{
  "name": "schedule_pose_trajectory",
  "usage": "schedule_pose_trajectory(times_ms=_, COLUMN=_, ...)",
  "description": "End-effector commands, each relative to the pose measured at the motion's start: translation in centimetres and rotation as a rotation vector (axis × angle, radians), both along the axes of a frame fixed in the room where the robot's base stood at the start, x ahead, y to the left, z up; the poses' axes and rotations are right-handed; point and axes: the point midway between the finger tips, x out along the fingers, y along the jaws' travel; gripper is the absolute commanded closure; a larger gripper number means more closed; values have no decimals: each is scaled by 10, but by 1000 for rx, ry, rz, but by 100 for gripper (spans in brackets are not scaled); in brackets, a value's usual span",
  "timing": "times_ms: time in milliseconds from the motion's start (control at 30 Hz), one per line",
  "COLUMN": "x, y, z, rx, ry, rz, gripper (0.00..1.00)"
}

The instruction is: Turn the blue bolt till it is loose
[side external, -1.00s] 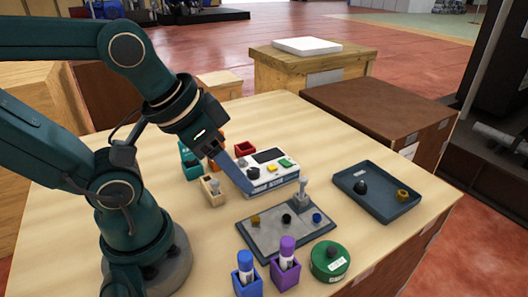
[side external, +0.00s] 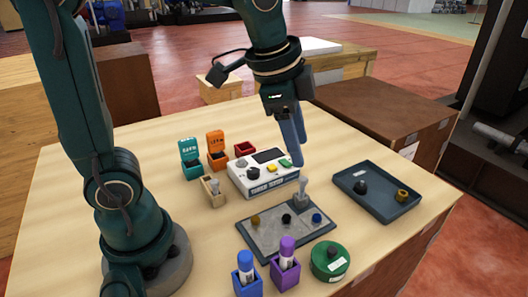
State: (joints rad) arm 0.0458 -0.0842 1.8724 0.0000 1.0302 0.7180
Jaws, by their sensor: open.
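The blue bolt (side external: 317,218) stands at the right end of a row on the dark-edged grey plate (side external: 266,239). A black bolt (side external: 286,219) and a brass-coloured bolt (side external: 255,220) are in the same row. My gripper (side external: 297,162) is open and empty, pointing down. In the picture it is above the blue bolt and a little to its left, clear of it. Its fingertips overlap the right side of the white device behind the plate. A grey upright piece (side external: 302,194) stands at the plate's back right corner, just below my fingertips in the picture.
The white device (side external: 262,183) has coloured buttons. A dark tray (side external: 376,205) at right holds a black and a brass part. Blue (side external: 246,279) and purple (side external: 285,274) holders and a green round box (side external: 329,262) stand in front. Teal (side external: 191,167) and orange (side external: 217,155) boxes are open behind.

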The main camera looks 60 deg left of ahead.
Motion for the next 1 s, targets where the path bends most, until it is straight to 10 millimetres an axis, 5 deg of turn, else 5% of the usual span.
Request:
schedule_pose_trajectory(times_ms=333, x=53, y=-15, z=-72, rx=52, ry=213, rz=-216, gripper=49)
schedule_pose_trajectory(times_ms=1000, x=51, y=-20, z=-157, rx=53, ry=323, rz=-231, gripper=49)
